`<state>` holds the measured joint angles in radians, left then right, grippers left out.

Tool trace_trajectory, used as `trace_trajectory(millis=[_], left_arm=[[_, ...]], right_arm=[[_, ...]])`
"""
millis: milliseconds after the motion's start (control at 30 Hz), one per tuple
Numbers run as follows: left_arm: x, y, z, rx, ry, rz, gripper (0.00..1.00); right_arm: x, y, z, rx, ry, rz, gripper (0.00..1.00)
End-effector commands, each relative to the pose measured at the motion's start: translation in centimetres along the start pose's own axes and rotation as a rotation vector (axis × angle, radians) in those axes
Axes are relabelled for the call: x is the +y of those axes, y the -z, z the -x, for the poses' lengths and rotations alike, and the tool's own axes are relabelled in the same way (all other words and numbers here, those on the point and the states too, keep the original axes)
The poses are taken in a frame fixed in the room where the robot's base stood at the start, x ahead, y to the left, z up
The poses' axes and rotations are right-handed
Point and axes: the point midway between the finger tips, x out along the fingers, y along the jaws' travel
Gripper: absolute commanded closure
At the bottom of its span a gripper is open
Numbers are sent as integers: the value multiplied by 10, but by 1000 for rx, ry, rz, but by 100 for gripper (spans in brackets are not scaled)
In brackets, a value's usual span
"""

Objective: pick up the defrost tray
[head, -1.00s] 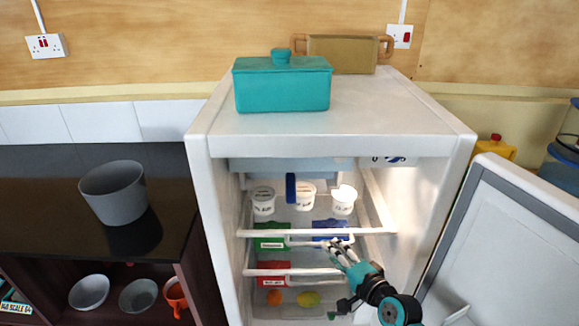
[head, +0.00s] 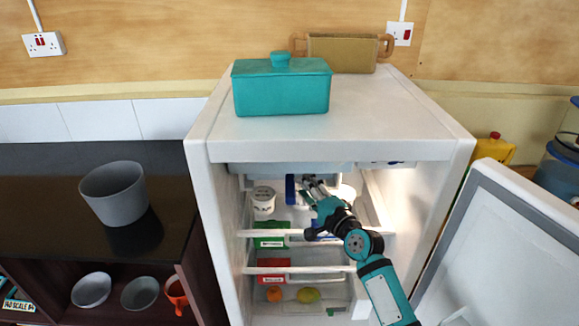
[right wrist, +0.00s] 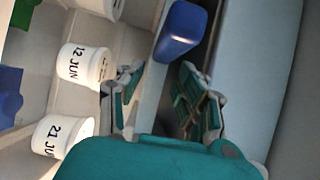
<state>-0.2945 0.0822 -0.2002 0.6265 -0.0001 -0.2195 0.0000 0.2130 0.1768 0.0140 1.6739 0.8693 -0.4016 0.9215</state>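The defrost tray (head: 263,184) seems to be the pale, shallow piece under the freezer compartment at the top of the open fridge. A blue handle-like block (head: 290,188) stands at its front, and this block (right wrist: 181,30) also shows in the right wrist view. My right gripper (head: 311,184) is inside the fridge, just right of the block. In the right wrist view my right gripper (right wrist: 160,95) is open, with the block ahead between its fingers and apparently not gripped. A pale edge runs between the fingers. My left gripper is not in view.
White tubs (head: 263,199) stand on the upper shelf close below; one labelled tub (right wrist: 84,65) is beside a finger. Green (head: 270,236) and red (head: 273,271) boxes sit lower. The fridge door (head: 500,245) is open at right. A teal lidded dish (head: 282,88) stands on top.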

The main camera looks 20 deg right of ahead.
Motion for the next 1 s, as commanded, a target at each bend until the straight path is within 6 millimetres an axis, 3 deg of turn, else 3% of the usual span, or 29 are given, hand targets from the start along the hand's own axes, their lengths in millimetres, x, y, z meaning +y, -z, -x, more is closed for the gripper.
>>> trace_trajectory(millis=[400, 700, 1000], left_arm=[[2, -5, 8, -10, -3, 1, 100], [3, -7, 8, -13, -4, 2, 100], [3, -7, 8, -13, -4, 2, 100]], right_arm=[[-1, -7, -49, 0, 0, 1, 63], [0, -7, -53, 0, -1, 1, 63], [0, -6, -53, 0, -1, 1, 100]])
